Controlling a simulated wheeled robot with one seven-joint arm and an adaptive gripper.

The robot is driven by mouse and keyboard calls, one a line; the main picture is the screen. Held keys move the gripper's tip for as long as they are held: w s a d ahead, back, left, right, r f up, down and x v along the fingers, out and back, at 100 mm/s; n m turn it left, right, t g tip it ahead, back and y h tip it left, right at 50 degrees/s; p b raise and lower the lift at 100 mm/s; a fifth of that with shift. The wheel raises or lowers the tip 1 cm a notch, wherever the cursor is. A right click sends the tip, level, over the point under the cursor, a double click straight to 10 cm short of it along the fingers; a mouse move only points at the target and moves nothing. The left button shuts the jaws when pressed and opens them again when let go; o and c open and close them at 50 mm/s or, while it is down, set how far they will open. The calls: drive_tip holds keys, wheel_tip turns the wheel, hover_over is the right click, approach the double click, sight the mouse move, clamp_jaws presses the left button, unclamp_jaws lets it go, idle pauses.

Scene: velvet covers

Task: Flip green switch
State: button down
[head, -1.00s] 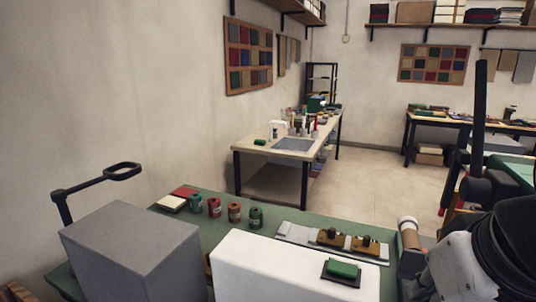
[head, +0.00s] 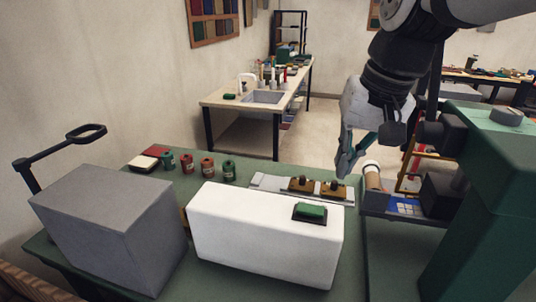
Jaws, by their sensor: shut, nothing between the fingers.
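The green switch (head: 310,210) is a flat green rocker in a dark frame on top of the white box (head: 262,238), near the box's right end. My gripper (head: 344,172) hangs from the upper right, fingers pointing down, shut and empty. In the picture it is above and to the right of the switch, near the grey strip behind the box. It is apart from the switch. Which way the rocker is tilted is too small to tell.
A grey box (head: 108,230) stands left of the white box. A grey strip with brown blocks (head: 303,185) lies behind the white box. A green machine (head: 483,190) stands at the right.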

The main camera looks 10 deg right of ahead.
drive_tip(key=w+a+f+m+g, duration=0.1)
drive_tip(key=w+f+g, duration=0.1)
drive_tip(key=w, duration=0.6)
drive_tip(key=m+h+p, duration=0.1)
drive_tip(key=p, duration=0.1)
hover_over(310, 209)
drive_tip(key=w+a, duration=0.2)
drive_tip(key=a, duration=0.1)
wheel_tip(310, 209, down, 3)
drive_tip(key=shift+w+f+m+g, duration=0.3)
drive_tip(key=shift+w+f+g, duration=0.1)
wheel_tip(310, 209, down, 14)
drive_tip(key=shift+s+r+p, duration=0.1)
drive_tip(key=shift+r+p, duration=0.1)
drive_tip(key=shift+p, duration=0.95)
drive_tip(key=shift+f, duration=0.2)
